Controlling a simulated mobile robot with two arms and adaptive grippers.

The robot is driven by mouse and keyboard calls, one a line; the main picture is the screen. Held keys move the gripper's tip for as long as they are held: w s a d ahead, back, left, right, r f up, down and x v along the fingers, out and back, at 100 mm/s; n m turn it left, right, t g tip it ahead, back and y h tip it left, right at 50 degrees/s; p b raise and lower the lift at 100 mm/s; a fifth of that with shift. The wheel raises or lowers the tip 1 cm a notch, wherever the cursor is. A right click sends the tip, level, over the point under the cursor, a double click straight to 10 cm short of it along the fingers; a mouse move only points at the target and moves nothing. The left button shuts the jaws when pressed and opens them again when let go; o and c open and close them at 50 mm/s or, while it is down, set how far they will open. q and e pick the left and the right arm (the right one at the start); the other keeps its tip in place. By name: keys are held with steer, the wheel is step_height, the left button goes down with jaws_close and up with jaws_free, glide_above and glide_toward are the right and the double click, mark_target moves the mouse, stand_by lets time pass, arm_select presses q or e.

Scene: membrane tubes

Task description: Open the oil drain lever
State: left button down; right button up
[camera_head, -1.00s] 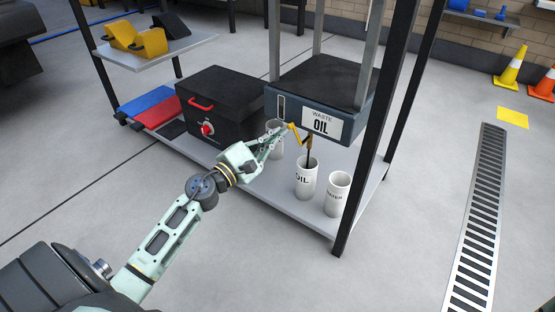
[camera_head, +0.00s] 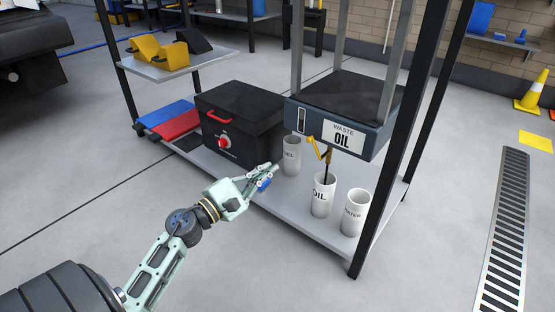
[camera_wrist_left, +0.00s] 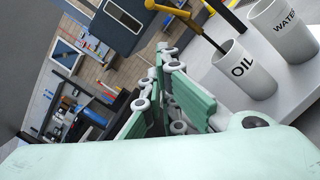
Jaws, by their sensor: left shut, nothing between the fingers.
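The yellow drain lever (camera_head: 318,149) hangs under the grey waste oil tank (camera_head: 343,138). It also shows at the top of the left wrist view (camera_wrist_left: 168,11). A dark stream (camera_head: 326,168) runs from below the lever into the white OIL cup (camera_head: 321,201); the cup shows in the left wrist view too (camera_wrist_left: 243,72). My left gripper (camera_head: 270,174) is shut and empty, to the left of and lower than the lever, apart from it. My right gripper is in neither view.
A FUEL cup (camera_head: 291,158) and a WATER cup (camera_head: 354,214) stand on the lower shelf (camera_head: 270,202) near the OIL cup. A black box (camera_head: 238,122) with a red handle is behind my gripper. A black post (camera_head: 385,180) rises at right. The floor in front is clear.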

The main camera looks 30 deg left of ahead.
arm_select(q)
steer(key=shift+v, duration=1.15)
